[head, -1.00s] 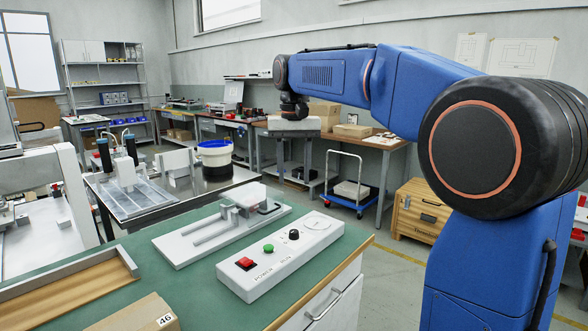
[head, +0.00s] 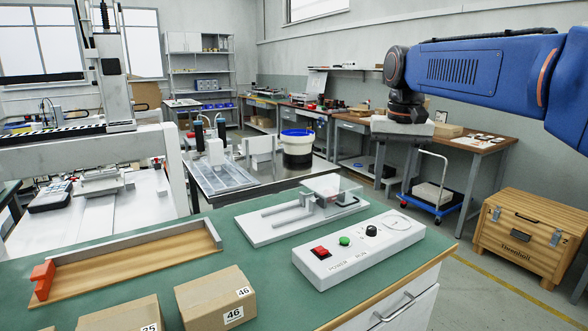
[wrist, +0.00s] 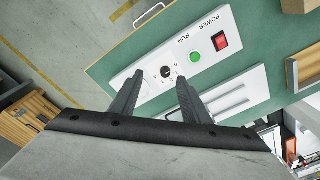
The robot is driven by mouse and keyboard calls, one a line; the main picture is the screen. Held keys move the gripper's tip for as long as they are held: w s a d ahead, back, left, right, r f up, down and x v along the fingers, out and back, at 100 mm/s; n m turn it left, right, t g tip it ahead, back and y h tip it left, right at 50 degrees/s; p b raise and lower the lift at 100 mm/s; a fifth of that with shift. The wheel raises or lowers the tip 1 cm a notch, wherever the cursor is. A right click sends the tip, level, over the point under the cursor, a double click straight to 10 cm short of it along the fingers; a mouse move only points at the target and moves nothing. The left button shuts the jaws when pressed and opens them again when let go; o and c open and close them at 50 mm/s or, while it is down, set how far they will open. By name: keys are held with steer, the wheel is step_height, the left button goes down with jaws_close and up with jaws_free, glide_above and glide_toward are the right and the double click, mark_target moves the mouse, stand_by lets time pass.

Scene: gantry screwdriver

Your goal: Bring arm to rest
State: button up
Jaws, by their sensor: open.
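My arm is blue with black joints and reaches in from the right in the head view. The grey gripper body (head: 402,127) hangs at its end, above and behind the control box in the picture; its fingers cannot be made out there. In the wrist view, the two dark fingers of my gripper (wrist: 160,77) stand apart with nothing between them. The white control box (head: 358,252) lies on the green bench top (head: 265,275). It has a red switch (head: 320,252), a green button (head: 344,241) and a black knob (head: 371,230). It also shows beyond the fingers in the wrist view (wrist: 178,58).
A white fixture with a clear cover (head: 298,213) lies behind the control box. Cardboard boxes (head: 214,300) and a wooden tray (head: 130,265) are on the bench at left. A wooden chest (head: 530,238) stands on the floor at right. A gantry machine (head: 90,150) is at left.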

steer(key=s+d+f+n+t, duration=0.1)
steer(key=s+d+f+t, duration=0.1)
steer(key=s+f, duration=0.9)
steer(key=s+d+f+n+t, duration=0.1)
steer(key=s+d+f+t, duration=0.1)
steer(key=s+f, duration=0.8)
steer(key=s, duration=0.5)
steer(key=shift+f, duration=0.4)
